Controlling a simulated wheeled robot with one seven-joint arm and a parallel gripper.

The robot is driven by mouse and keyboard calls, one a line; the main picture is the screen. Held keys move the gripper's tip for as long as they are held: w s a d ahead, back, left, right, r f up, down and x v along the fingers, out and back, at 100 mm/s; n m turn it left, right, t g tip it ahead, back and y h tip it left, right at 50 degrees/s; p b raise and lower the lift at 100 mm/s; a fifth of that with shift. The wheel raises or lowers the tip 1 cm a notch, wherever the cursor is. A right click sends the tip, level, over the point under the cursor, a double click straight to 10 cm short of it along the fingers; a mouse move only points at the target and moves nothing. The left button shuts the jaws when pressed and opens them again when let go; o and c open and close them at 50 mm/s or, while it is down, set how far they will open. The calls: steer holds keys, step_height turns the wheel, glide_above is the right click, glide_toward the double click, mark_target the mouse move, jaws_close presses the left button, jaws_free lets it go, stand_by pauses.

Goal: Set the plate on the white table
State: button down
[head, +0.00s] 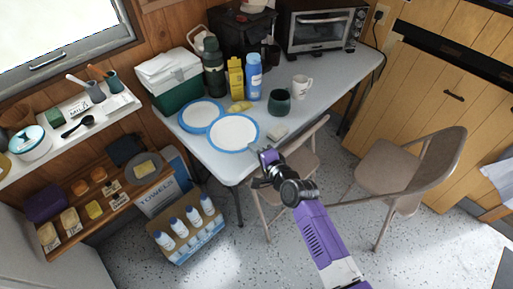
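Two white plates with blue rims show at the left of the white table (300,122). The nearer plate (233,133) partly overlaps the farther plate (202,115) in the picture. I cannot tell whether the nearer plate rests on the table or is slightly above it. My gripper (262,153) is at the table's front edge, close to the nearer plate's lower right rim. Its fingertips are small here, and whether they are open or closed on the rim is unclear.
A sponge-like block (277,132), dark cup (279,101), white mug (301,86), blue bottle (253,77), yellow carton (235,78) and green cooler (172,80) stand around the plates. Chairs (285,165) are in front. The table's right part is clear.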

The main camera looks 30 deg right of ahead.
mark_target(255, 163)
step_height(255, 163, down, 7)
steer(key=b, duration=0.6)
steer(key=shift+r+b, duration=0.1)
steer(key=shift+b, duration=0.2)
steer(key=shift+f+b, duration=0.45)
steer(key=shift+f, duration=0.1)
steer(key=c, duration=1.6)
jaws_free()
steer(key=shift+o, duration=0.2)
steer(key=shift+s+f, duration=0.1)
steer(key=shift+f, duration=0.05)
